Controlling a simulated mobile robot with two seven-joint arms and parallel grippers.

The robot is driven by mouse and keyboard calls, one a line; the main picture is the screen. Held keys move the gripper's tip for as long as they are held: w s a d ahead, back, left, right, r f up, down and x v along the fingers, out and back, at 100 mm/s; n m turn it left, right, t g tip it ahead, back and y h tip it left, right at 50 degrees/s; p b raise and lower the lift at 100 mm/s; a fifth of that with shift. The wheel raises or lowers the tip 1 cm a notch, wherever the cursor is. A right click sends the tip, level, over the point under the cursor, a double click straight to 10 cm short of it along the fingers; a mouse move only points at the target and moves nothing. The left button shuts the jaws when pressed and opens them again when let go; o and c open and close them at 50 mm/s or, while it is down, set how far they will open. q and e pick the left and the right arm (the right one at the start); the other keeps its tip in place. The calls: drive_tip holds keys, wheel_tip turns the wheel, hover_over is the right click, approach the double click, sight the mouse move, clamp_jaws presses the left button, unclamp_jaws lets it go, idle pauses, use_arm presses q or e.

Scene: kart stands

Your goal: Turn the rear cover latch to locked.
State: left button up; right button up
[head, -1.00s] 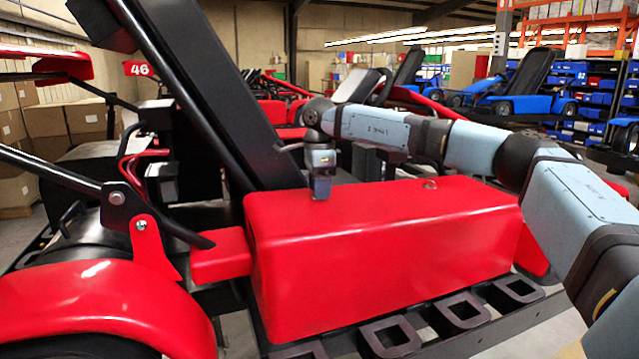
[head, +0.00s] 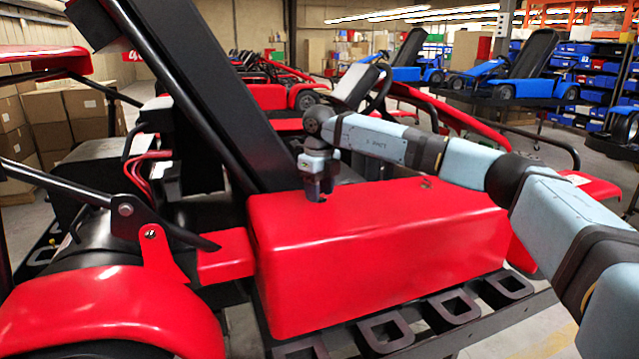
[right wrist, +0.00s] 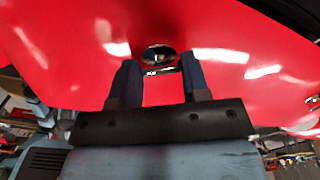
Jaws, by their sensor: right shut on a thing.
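The red rear cover (head: 385,235) is a long glossy box across the kart's rear. My right gripper (head: 318,192) points down at its top, near the left end. In the right wrist view, a round dark latch (right wrist: 160,56) with a pale bar lies between the two fingertips (right wrist: 160,80). The gripper is shut on this latch; in the head view the fingers hide it. A second small metal fitting (head: 426,183) stands farther right on the cover top and shows at the right edge of the right wrist view (right wrist: 313,103). My left gripper is not in view.
A black slanted seat back (head: 205,90) rises close to the left of my right gripper. A red fender (head: 110,315) and black bars (head: 60,185) are at the left. Black frame loops (head: 385,330) run below the cover. Blue karts (head: 515,80) stand behind.

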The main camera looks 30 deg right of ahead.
drive_tip(key=shift+m+p, duration=0.4)
drive_tip(key=shift+m, duration=0.5)
drive_tip(key=shift+m+p, duration=0.45)
drive_tip(key=shift+m, duration=0.65)
drive_tip(key=shift+m+p, duration=0.3)
drive_tip(key=shift+m, duration=0.5)
drive_tip(key=o, duration=0.9)
wheel_tip(320, 180, up, 14)
drive_tip(key=shift+f, duration=0.1)
